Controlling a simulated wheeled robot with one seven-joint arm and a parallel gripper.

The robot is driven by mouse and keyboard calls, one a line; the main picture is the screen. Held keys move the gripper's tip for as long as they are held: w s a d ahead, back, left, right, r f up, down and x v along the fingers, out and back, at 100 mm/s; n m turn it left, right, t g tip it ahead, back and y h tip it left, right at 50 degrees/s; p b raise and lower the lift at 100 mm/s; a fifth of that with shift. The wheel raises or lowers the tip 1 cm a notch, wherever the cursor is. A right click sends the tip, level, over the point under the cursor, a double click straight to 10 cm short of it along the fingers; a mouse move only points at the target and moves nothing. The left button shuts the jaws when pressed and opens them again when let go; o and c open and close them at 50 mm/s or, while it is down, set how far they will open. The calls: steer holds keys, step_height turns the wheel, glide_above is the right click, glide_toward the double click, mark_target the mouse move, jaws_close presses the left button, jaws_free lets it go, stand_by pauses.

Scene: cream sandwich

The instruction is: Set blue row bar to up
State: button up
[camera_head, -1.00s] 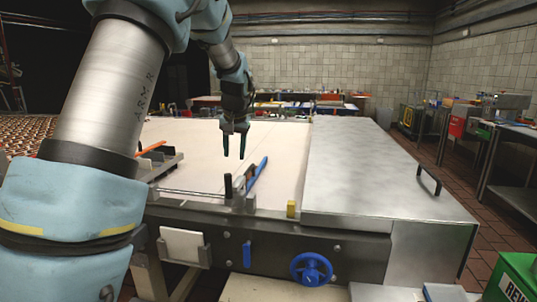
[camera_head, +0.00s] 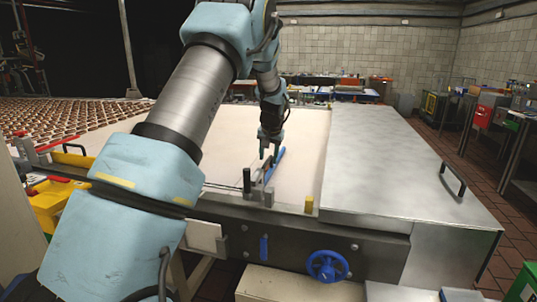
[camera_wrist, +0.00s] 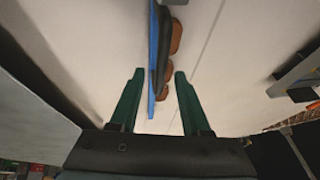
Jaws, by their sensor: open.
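The blue row bar (camera_head: 279,158) lies slanted over the pale belt, beside grey and black upright posts at the belt's near edge. In the wrist view the bar (camera_wrist: 152,60) runs from the top edge down between my fingers, with a dark piece (camera_wrist: 163,50) along its right side. My gripper (camera_head: 269,153) is open, pointing down close over the bar. Its two green fingers (camera_wrist: 159,75) show on either side of the bar in the wrist view. Whether they touch it or how high they are, I cannot tell.
Brown biscuits (camera_wrist: 174,37) show right of the bar. A flat metal cover (camera_head: 380,160) lies right of the belt. A blue handwheel (camera_head: 327,266) and a small blue lever (camera_head: 264,248) are on the front panel. Many biscuits (camera_head: 70,125) lie at the left.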

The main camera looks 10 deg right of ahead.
steer(key=shift+f, duration=0.15)
jaws_close()
stand_by(0.4)
stand_by(1.0)
